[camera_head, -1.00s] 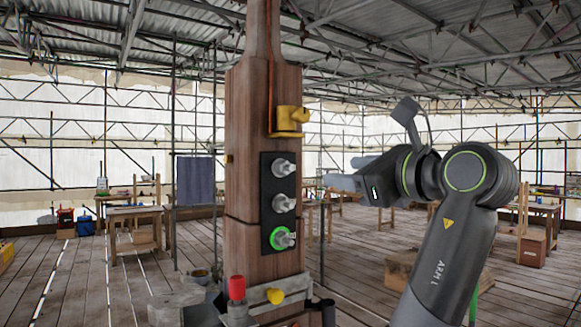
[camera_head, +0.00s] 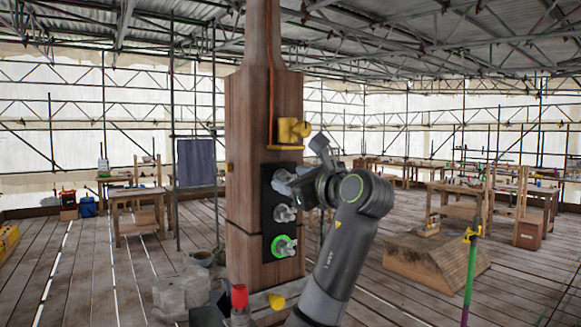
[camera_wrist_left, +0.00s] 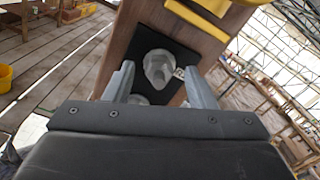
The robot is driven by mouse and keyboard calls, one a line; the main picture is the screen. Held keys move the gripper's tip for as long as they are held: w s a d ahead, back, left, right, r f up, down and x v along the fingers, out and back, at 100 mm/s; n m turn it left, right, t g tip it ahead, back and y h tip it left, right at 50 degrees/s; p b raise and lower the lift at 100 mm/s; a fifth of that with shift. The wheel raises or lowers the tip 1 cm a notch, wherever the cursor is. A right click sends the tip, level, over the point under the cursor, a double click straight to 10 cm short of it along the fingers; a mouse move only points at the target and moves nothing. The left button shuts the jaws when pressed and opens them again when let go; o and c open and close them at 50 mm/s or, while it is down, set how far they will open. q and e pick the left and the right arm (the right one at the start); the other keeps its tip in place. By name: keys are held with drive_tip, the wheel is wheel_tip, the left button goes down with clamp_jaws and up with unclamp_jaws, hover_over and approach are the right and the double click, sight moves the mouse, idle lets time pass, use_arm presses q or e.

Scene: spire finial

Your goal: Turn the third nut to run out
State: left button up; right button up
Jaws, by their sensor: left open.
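A tall wooden post (camera_head: 245,150) carries an upright black plate (camera_head: 269,200) with three grey nuts in a column. The top nut (camera_wrist_left: 158,66) lies between the spread fingers of my left gripper (camera_head: 287,184) in the left wrist view, with gaps showing on both sides. In the head view the gripper largely covers it. The middle nut (camera_head: 283,213) is clear just below the gripper. The bottom nut (camera_head: 284,246) has a bright green ring around it. My left gripper is open. My right gripper is not in view.
A yellow bracket (camera_head: 290,132) sits on the post just above the plate. A red-capped part (camera_head: 239,296) and a yellow knob (camera_head: 276,301) are at the post's foot. Workbenches stand well back, and a wooden block (camera_head: 435,262) is on the floor at right.

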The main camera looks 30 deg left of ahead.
use_arm(q)
drive_tip(key=shift+w+a, duration=0.2)
drive_tip(key=shift+a, duration=0.4)
drive_tip(key=c, duration=1)
drive_tip(key=shift+o, duration=0.2)
